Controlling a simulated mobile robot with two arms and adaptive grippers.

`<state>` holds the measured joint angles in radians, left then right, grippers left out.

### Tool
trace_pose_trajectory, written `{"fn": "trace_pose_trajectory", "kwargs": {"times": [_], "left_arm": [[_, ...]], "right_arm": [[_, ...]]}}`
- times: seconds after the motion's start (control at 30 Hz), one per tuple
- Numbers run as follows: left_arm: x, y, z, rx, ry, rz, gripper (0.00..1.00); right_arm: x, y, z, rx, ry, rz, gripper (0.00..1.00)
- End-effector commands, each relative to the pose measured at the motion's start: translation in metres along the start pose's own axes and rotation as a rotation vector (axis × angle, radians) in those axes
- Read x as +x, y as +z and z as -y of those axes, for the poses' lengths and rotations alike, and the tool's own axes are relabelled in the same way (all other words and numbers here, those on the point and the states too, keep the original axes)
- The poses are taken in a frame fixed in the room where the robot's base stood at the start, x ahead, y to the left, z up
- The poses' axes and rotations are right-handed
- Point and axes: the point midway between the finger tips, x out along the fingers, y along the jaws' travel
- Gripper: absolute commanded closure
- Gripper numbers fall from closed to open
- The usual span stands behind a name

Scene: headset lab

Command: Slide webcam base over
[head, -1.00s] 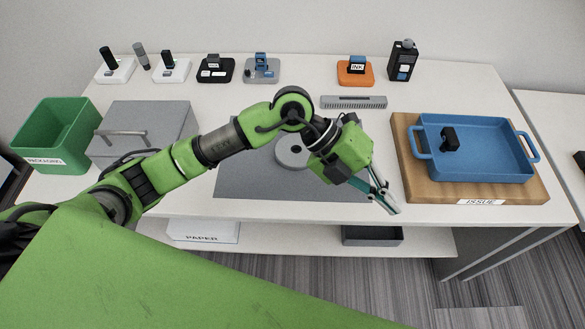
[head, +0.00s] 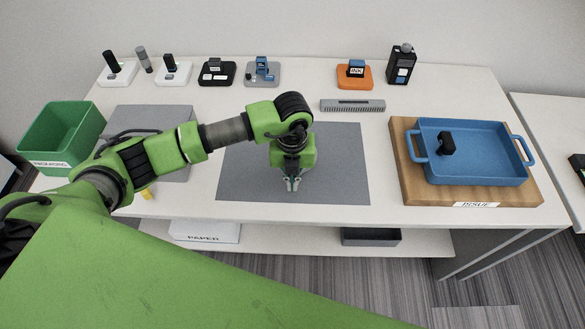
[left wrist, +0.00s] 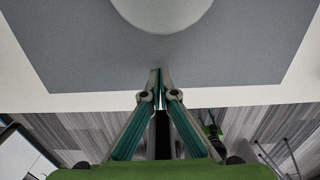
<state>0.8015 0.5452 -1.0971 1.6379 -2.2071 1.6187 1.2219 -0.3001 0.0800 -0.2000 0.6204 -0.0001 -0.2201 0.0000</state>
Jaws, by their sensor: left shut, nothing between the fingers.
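A pale round base (left wrist: 162,14), which looks like the webcam base, lies on the dark grey mat (head: 340,165). It shows at the top of the left wrist view, partly cut off by the frame. In the head view my left arm and gripper hide it. My left gripper (head: 291,184) points down over the front middle of the mat. In the left wrist view its fingertips (left wrist: 161,74) are together and empty, on the table-edge side of the base and apart from it in the picture. My right gripper is not in view.
A blue tray (head: 473,179) with a small black object (head: 447,143) sits on a wooden board (head: 408,190) at right. A grey slotted bar (head: 352,105) lies behind the mat. Several small devices line the back. A green bin (head: 55,150) stands at left. The mat's right part is clear.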

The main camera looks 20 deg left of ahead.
Motion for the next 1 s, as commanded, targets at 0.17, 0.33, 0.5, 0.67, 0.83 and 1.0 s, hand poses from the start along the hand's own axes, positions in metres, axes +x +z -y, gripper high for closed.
{"fn": "trace_pose_trajectory", "kwargs": {"times": [0.17,0.33,0.5,0.67,0.83,1.0], "left_arm": [[0.013,0.015,0.0,-0.003,0.0,0.001,1.0],[0.015,0.031,0.001,-0.001,-0.001,0.0,1.0],[0.015,0.038,0.0,0.0,-0.001,-0.001,1.0],[0.016,0.04,0.0,0.001,-0.002,0.0,1.0],[0.016,0.04,0.001,0.001,-0.002,0.0,1.0],[0.018,0.045,0.0,-0.001,-0.001,0.001,1.0]], "right_arm": [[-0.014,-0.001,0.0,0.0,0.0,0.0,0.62],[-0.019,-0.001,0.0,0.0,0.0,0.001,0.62],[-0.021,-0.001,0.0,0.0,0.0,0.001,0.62],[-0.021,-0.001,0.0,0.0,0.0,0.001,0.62],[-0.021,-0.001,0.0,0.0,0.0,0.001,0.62],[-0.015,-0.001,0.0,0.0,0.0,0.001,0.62]]}}
